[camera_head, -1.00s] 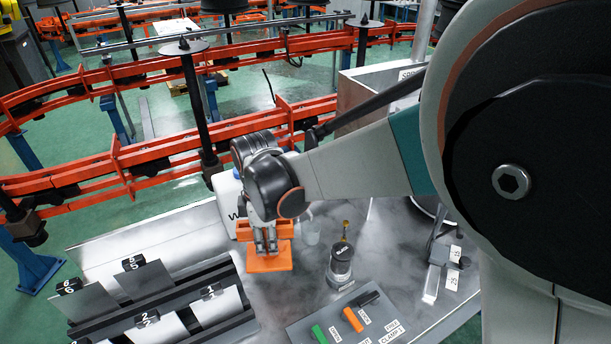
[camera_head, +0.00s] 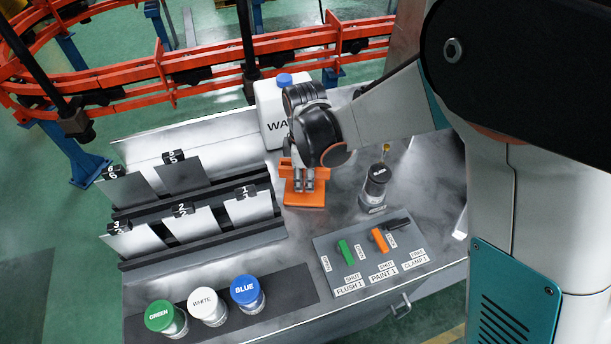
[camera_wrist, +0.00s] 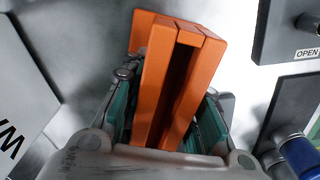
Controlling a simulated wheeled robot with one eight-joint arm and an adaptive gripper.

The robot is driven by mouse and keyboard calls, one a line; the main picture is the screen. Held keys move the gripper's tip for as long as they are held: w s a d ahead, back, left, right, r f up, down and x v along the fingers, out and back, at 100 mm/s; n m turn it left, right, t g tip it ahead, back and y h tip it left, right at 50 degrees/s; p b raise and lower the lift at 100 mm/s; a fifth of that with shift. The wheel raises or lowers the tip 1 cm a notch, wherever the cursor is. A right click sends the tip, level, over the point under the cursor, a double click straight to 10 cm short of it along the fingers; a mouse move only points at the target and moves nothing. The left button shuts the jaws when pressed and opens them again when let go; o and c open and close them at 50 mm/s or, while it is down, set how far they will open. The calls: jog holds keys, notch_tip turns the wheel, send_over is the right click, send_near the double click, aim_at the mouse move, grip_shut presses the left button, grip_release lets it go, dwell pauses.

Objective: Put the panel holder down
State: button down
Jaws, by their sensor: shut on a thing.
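The panel holder (camera_head: 306,199) is an orange block with a flat foot, upright on or just above the metal tabletop, between the panel rack and the black-capped jar. I cannot tell whether its foot touches the table. My gripper (camera_head: 304,181) points down from above and is shut on the holder's upper part. In the wrist view, the orange holder (camera_wrist: 170,75) shows its slotted, two-walled body between the teal-padded fingers of my gripper (camera_wrist: 165,115). The fingers hide part of its sides.
A rack of numbered panels (camera_head: 200,222) stands left of the holder. A white container (camera_head: 270,115) is behind, a black-capped jar (camera_head: 375,187) right, and a lever board (camera_head: 370,255) in front right. Green, white and blue-lidded jars (camera_head: 208,305) stand front left.

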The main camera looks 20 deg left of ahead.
jog(key=shift+f, duration=0.2)
jog(key=c, duration=1.2)
grip_release()
jog(key=shift+r, duration=0.1)
jog(key=shift+c, duration=0.2)
notch_tip(320, 180, up, 12)
jog(key=p, duration=0.3)
jog(key=shift+r, duration=0.15)
